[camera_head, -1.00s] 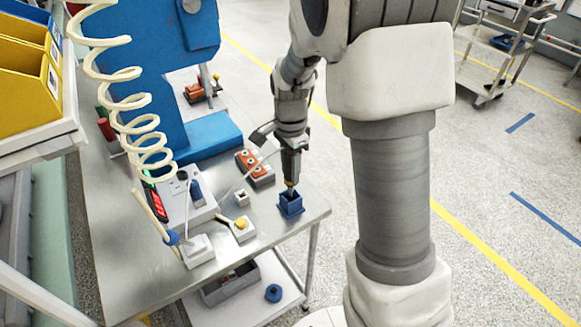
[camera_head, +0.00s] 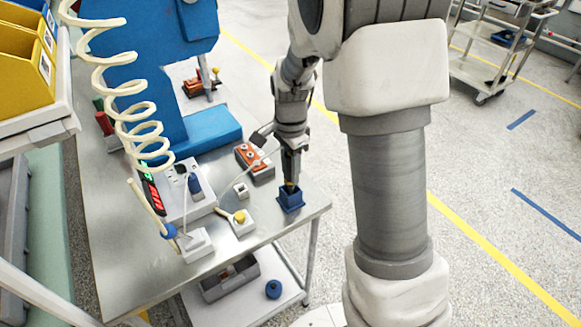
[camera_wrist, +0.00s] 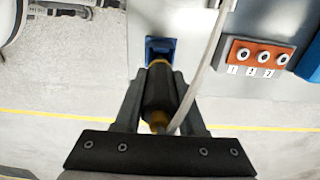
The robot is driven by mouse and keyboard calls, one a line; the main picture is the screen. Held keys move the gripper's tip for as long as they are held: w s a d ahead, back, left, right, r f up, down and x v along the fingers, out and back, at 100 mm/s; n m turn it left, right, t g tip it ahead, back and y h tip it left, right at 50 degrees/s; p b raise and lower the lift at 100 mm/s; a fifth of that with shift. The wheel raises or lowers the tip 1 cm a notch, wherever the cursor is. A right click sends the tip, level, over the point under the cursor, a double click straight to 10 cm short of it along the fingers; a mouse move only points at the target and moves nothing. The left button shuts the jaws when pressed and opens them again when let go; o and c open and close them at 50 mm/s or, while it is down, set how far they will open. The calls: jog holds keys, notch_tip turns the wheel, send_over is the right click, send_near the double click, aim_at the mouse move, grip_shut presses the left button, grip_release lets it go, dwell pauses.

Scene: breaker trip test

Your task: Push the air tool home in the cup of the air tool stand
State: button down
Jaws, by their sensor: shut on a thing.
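My gripper (camera_head: 291,178) points straight down over the near right part of the bench and is shut on the air tool. In the wrist view the tool (camera_wrist: 159,88) is dark with yellow-brown parts, between the two fingers of my gripper (camera_wrist: 160,72). The blue air tool stand (camera_head: 290,203) is directly below my gripper, and it also shows in the wrist view (camera_wrist: 160,44) beyond the fingertips. The tool's lower end meets the cup's mouth in the head view. How deep it sits is hidden by the cup walls and my fingers.
An orange box with round buttons (camera_head: 254,160) stands just left of my gripper. A pale cable (camera_wrist: 206,68) runs beside the tool. The bench's right edge (camera_head: 325,208) is close.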

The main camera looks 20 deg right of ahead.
jog(key=shift+f+b, duration=0.55)
jog(key=shift+f, duration=0.35)
jog(key=shift+c, duration=2.1)
grip_release()
notch_tip(320, 180, up, 17)
jog(key=p, duration=0.1)
jog(key=shift+r+p, duration=0.2)
jog(key=shift+p, duration=0.2)
jog(key=shift+s, duration=0.1)
